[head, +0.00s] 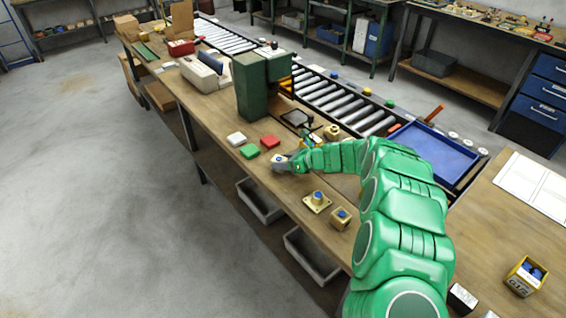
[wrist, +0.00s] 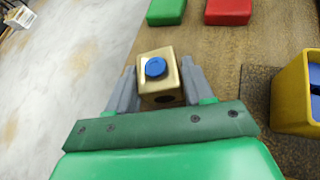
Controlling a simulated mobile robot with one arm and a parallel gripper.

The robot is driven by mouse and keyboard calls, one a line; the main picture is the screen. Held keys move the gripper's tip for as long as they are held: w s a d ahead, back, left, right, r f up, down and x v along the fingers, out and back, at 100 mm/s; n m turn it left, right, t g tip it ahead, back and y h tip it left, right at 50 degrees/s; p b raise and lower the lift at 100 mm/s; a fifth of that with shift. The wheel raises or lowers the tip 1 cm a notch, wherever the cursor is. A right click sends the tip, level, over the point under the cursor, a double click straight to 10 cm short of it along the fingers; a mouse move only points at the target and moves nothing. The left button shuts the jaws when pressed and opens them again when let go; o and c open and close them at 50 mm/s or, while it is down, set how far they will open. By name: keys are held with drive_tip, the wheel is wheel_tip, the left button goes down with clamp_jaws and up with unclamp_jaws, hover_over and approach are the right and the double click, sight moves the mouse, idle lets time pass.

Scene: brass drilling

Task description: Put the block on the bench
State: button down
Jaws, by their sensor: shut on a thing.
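A small brass block (wrist: 152,88) with a blue round top sits between the two grey fingers of my gripper (wrist: 160,82) in the wrist view. The fingers touch its two sides, and a dark hole shows in the face toward me. In the head view my gripper (head: 281,161) is over the near edge of the wooden bench (head: 225,112), close to the green and red pads. The block is small there and partly hidden by the fingers. I cannot tell whether its underside touches the bench top.
A green pad (head: 250,151), red pad (head: 270,141) and white pad (head: 236,139) lie beyond my gripper. Two brass pieces with blue tops, one (head: 317,201) on a plate and one (head: 341,218), stand nearer. A dark green machine (head: 252,88) rises behind. A yellow box (wrist: 292,98) is at right.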

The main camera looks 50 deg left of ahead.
idle(0.3)
drive_tip(key=shift+c, duration=2.2)
unclamp_jaws()
drive_tip(key=shift+f, duration=0.15)
drive_tip(key=shift+w+d+r, duration=0.2)
drive_tip(key=shift+d+r, duration=0.1)
drive_tip(key=v, duration=1.1)
drive_tip(key=shift+d+r, duration=0.1)
drive_tip(key=shift+d, duration=0.05)
